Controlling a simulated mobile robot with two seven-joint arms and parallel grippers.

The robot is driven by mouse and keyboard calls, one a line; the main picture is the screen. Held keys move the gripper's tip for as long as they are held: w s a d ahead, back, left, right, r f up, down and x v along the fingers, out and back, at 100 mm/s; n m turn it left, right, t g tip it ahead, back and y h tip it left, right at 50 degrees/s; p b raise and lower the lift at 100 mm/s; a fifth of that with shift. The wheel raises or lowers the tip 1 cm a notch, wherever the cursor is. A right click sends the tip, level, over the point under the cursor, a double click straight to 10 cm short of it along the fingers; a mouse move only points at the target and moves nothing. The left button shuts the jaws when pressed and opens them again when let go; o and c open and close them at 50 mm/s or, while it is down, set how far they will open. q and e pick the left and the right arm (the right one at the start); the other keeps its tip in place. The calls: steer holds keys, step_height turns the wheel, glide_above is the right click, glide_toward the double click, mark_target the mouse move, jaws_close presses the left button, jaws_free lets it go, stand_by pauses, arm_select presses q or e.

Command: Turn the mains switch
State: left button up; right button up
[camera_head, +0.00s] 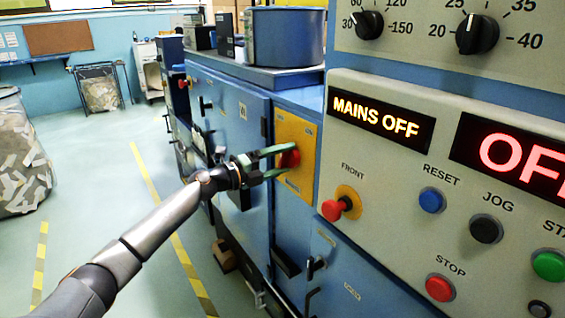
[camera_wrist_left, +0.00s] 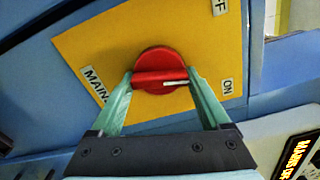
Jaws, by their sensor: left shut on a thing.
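The mains switch is a red rotary knob (camera_head: 290,158) on a yellow plate (camera_head: 297,131) on the blue cabinet front. In the left wrist view the red knob (camera_wrist_left: 158,62) has a raised grip bar with a white pointer line aimed right, toward the "ON" label (camera_wrist_left: 228,87) side. My left gripper (camera_head: 284,161) has its green fingers on either side of the knob. In the left wrist view the fingers (camera_wrist_left: 160,82) are closed on the ends of the grip bar. A lit display (camera_head: 382,118) reads "MAINS OFF". My right gripper is not in view.
The control panel at right carries a red front knob (camera_head: 336,208), a blue reset button (camera_head: 432,200), a black jog button (camera_head: 486,229) and a red stop button (camera_head: 439,288). A waste bin (camera_head: 20,155) stands far left. The floor at left is mostly clear.

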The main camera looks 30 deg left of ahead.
arm_select(q)
steer(key=m+b, duration=0.1)
steer(key=m, duration=0.2)
steer(key=shift+f, duration=0.2)
steer(key=shift+m+b, duration=0.6)
steer(key=shift+m, duration=0.9)
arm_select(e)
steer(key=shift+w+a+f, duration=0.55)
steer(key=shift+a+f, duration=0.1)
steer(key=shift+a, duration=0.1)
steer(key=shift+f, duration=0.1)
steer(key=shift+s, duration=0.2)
arm_select(q)
steer(key=o, duration=1.2)
steer(key=shift+a+r, duration=0.1)
steer(key=shift+s, duration=0.1)
